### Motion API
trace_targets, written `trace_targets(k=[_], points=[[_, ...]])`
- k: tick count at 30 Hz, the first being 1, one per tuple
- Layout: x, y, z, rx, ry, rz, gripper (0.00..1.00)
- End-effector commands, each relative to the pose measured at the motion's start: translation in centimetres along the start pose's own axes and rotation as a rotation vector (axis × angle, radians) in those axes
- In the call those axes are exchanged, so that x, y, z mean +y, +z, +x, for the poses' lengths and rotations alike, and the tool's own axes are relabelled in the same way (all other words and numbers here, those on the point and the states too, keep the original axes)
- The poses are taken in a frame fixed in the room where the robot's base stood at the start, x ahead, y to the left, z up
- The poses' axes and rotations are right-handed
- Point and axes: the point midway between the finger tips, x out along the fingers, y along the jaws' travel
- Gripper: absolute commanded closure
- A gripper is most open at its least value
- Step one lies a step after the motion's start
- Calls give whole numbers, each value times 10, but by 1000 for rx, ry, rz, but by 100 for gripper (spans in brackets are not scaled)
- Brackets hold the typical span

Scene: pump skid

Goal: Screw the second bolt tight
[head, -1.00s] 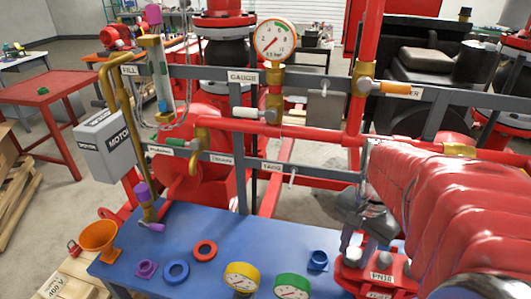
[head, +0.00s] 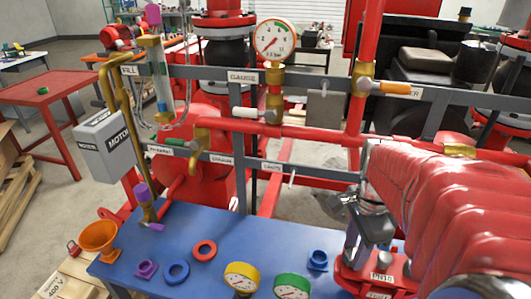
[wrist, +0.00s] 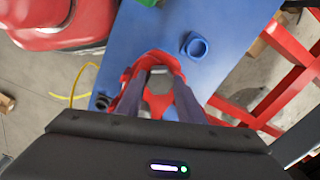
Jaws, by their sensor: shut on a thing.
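A red flange piece (head: 376,279) with a PN16 label sits at the right front of the blue bench. A grey bolt head (head: 384,261) shows on its top. My gripper (head: 364,244) reaches down over the left part of this piece, its jaws shut on a bolt there. The gripper hides most of that bolt, so I cannot tell how deep it sits. In the wrist view the two fingers of my gripper (wrist: 158,98) point at the red flange piece (wrist: 152,57), with red showing between and beyond them.
The blue bench (head: 225,234) carries a blue flanged fitting (head: 318,261), a yellow-rimmed gauge (head: 241,278), a green-rimmed gauge (head: 292,287), a red ring (head: 204,250), a blue ring (head: 176,272) and an orange funnel (head: 98,237). Red pipework and grey rails stand behind.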

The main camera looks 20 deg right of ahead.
Motion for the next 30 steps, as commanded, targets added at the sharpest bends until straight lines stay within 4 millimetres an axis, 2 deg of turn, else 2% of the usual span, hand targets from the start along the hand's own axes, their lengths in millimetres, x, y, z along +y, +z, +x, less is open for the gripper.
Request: trace_targets(k=[1, 2, 10, 22, 26, 30], points=[[0, 0, 0, 0, 0, -1, 89], [0, 0, 0, 0, 0, -1, 64], [0, 0, 0, 0, 0, -3, 45], [0, 0, -5, 1, -2, -3, 44], [-1, 0, -18, 1, -3, -3, 44], [-1, 0, -40, 2, -4, -3, 44]])
